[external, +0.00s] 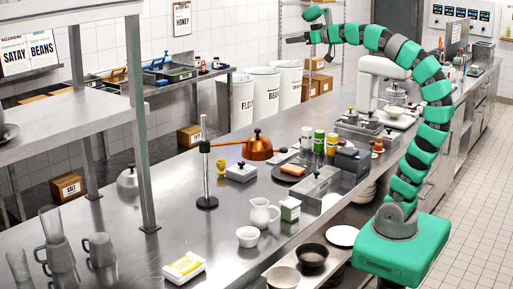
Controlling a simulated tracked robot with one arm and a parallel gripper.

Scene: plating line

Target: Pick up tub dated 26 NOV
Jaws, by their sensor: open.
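No date reading 26 NOV is legible in the external view, so I cannot tell which thing is the tub. A low white tub-like box with a yellow label (184,267) lies at the front of the steel counter. A small white and green container (290,209) stands near the counter's right edge. My gripper (303,26) is open and empty, high above the far part of the counter and well apart from these things.
The steel counter (150,222) also holds a white jug (261,213), a white bowl (248,236), a copper pot (258,147), an upright stand (206,175) and several bottles. A shelf post (141,120) rises at left. Glasses and mugs stand front left.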

